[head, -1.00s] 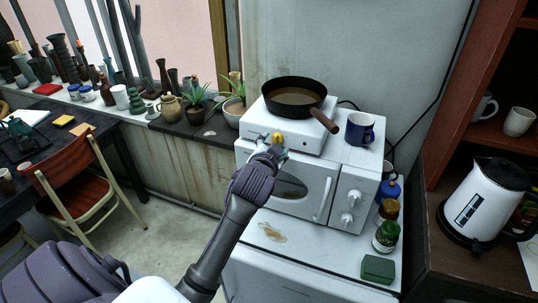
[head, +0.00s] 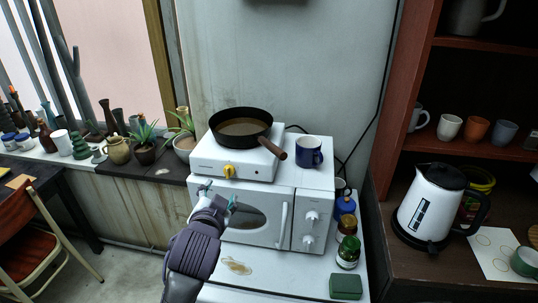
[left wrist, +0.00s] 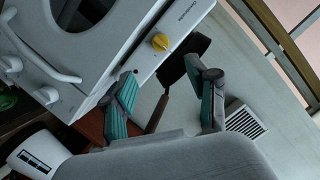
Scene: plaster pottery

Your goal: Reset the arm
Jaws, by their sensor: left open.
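My left gripper (head: 217,192) is open and empty in front of the microwave (head: 253,212), a little below the hot plate's yellow knob (head: 229,171). In the left wrist view its two teal-padded fingers (left wrist: 168,95) are spread apart, with nothing between them held. The yellow knob (left wrist: 160,42) shows beyond the fingers, apart from them. My left arm (head: 192,250) comes up from the bottom of the head view. My right gripper is not in view.
A black pan (head: 241,127) sits on the white hot plate (head: 212,160) on the microwave, beside a blue mug (head: 308,152). Jars (head: 348,253) and a green sponge (head: 346,287) are on the right of the counter. A kettle (head: 432,205) stands further right.

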